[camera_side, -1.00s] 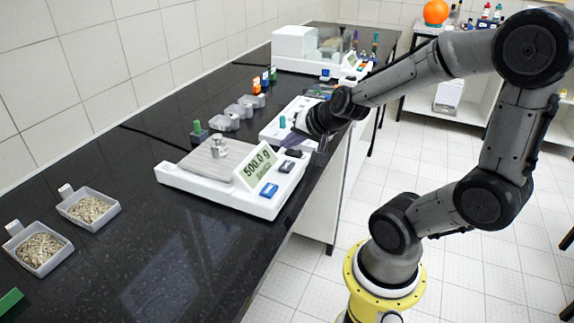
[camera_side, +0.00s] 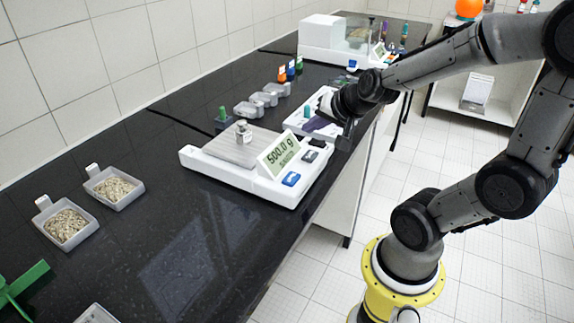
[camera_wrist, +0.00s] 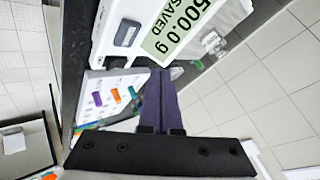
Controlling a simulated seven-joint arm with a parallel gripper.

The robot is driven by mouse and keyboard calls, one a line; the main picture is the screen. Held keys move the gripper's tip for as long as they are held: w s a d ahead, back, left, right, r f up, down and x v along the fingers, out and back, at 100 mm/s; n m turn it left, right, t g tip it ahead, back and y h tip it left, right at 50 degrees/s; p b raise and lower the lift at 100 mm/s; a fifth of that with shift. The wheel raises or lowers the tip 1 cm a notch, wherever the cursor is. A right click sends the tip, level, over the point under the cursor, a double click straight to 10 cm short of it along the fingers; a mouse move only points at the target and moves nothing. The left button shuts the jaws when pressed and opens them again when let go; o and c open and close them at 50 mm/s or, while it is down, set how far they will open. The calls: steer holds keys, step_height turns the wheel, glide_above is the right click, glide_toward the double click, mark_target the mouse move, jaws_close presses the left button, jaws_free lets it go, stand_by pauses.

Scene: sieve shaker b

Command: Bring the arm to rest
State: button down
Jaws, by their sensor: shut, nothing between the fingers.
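My gripper (camera_side: 318,125) is in the side view above the bench's front edge, behind the right end of the white balance (camera_side: 225,180). In the wrist view its two dark purple fingers (camera_wrist: 160,80) lie together with nothing between them. It holds nothing and appears apart from the balance, though its exact height is hard to tell. The balance display (camera_side: 282,155) reads 500.0 g, and the wrist view shows the word SAVED beneath this reading (camera_wrist: 178,35). A metal weight (camera_side: 243,133) stands on the balance pan (camera_side: 238,150).
A white tray (camera_side: 297,115) with small coloured pieces lies partly under my gripper. Two grain-filled containers (camera_side: 115,190) (camera_side: 66,228) stand at the left. Empty grey containers (camera_side: 249,109) line the back. A larger boxed instrument (camera_side: 318,38) is at the far end. The front of the black bench (camera_side: 180,265) is mostly clear.

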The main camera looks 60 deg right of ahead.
steer(key=s+a+r+n+t+y, duration=0.1)
steer(key=a+r+n+y, duration=0.15)
steer(key=a, duration=0.25)
steer(key=a+r+n+t+y, duration=0.1)
steer(key=a+r+n, duration=0.3)
steer(key=a, duration=0.2)
steer(key=s+a+f+n+g, duration=0.2)
steer(key=s+n, duration=0.5)
steer(key=s, duration=0.4)
steer(key=f+g, duration=0.1)
steer(key=g, duration=0.1)
steer(key=shift+g, duration=0.4)
